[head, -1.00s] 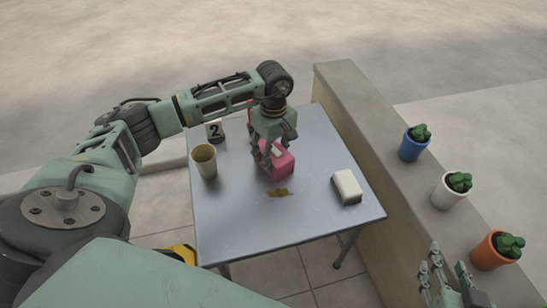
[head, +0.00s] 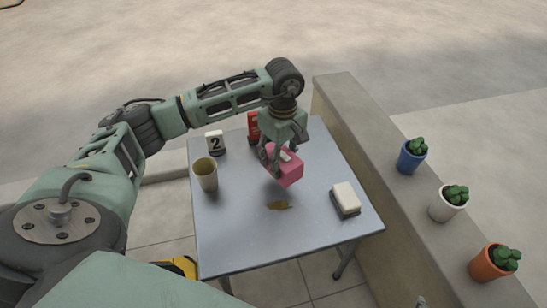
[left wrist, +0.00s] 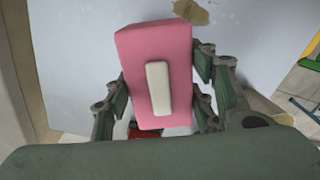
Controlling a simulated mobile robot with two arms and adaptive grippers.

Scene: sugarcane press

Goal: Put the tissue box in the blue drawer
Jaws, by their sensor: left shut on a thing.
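The tissue box (head: 287,171) is pink with a white tissue strip on top. My left gripper (head: 274,158) is shut on it and holds it tilted over the table, apparently a little above the surface. In the left wrist view the box (left wrist: 140,60) sits between the two fingers of the gripper (left wrist: 160,95), its white strip facing the camera. No blue drawer shows in these frames. My right gripper is not clearly in view; only a tiny tip shows at the bottom edge of the head view.
A concrete wall (head: 370,140) at right carries blue, white and orange potted cacti (head: 411,157).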

